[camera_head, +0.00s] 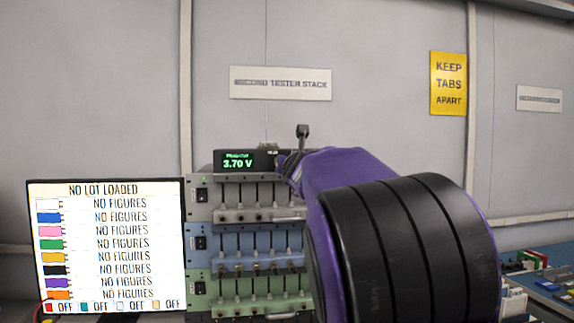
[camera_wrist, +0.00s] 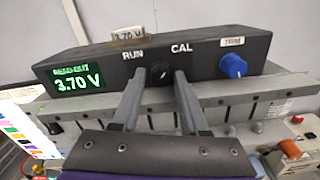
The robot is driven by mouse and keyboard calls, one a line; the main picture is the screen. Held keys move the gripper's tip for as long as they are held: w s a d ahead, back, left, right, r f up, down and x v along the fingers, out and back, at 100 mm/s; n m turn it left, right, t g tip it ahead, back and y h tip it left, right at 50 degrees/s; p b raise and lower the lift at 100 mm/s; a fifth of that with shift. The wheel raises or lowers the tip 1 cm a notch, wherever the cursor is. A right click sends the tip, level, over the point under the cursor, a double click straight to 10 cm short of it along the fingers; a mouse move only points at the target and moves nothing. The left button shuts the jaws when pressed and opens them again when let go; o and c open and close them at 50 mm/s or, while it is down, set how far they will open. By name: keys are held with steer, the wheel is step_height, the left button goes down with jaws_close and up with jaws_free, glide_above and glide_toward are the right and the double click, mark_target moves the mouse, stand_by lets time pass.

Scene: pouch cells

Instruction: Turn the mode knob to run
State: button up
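The mode knob (camera_wrist: 160,75) is a small black dial on the front of a dark readout box (camera_wrist: 105,66), below the printed words RUN on its left and CAL on its right. A pale mark shows on its face, seemingly toward the upper right, but it is too small to be sure. My gripper (camera_wrist: 158,78) is open in the wrist view, one grey finger on each side of the knob, with visible gaps to it. In the head view the readout box (camera_head: 228,168) shows 3.70 V; my purple and black arm hides its right part and the knob.
A blue knob (camera_wrist: 233,66) sits on the same box, right of my right finger. Below are tester racks with several levers, the blue one (camera_head: 203,258) among them. A screen (camera_head: 110,189) reading NO LOT LOADED stands at left.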

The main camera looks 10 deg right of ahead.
jaws_close()
steer(key=n, duration=1)
stand_by(0.5)
stand_by(0.4)
steer(key=shift+o, duration=1.9)
jaws_free()
